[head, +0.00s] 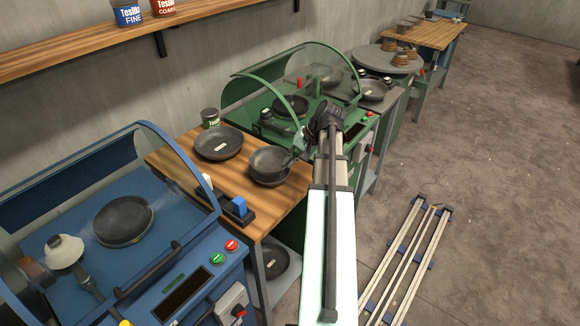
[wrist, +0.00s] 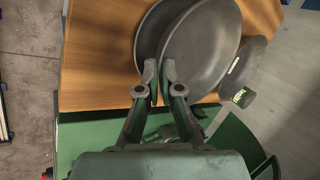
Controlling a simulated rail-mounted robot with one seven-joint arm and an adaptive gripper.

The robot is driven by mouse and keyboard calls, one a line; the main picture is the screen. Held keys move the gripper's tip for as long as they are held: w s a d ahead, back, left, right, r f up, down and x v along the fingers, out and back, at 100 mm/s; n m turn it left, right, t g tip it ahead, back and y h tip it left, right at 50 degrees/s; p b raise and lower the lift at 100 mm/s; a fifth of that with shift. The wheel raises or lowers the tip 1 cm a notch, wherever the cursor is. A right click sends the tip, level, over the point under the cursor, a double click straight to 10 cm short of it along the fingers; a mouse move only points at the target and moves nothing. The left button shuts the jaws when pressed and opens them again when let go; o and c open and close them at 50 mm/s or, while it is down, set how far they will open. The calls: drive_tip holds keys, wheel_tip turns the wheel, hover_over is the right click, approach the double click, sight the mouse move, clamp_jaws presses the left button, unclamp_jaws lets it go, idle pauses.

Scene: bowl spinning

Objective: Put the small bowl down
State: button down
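The small bowl (head: 267,160) is dark grey and sits over another dark bowl (head: 270,182) at the right end of the wooden tabletop. My gripper (head: 296,152) is at its right rim. In the wrist view, my gripper's fingertips (wrist: 159,70) pinch the rim of the small bowl (wrist: 205,45), which is tilted. The bowl beneath (wrist: 148,40) shows past its left edge and is mostly hidden. I cannot tell whether the two bowls touch.
A third bowl (head: 218,143) with a white label stands left on the table (head: 180,155), near a green can (head: 210,117). A blue switch block (head: 238,205) is at the front. A blue machine (head: 100,230) and a green machine (head: 290,95) flank the table.

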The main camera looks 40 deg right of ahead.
drive_tip(key=shift+f+p, duration=0.3)
drive_tip(key=shift+f, duration=1.4)
drive_tip(key=shift+f, duration=0.1)
drive_tip(key=c, duration=1.3)
unclamp_jaws()
drive_tip(key=shift+f, duration=0.1)
drive_tip(key=shift+r, duration=0.25)
drive_tip(key=b+v, duration=0.2)
drive_tip(key=v, duration=1)
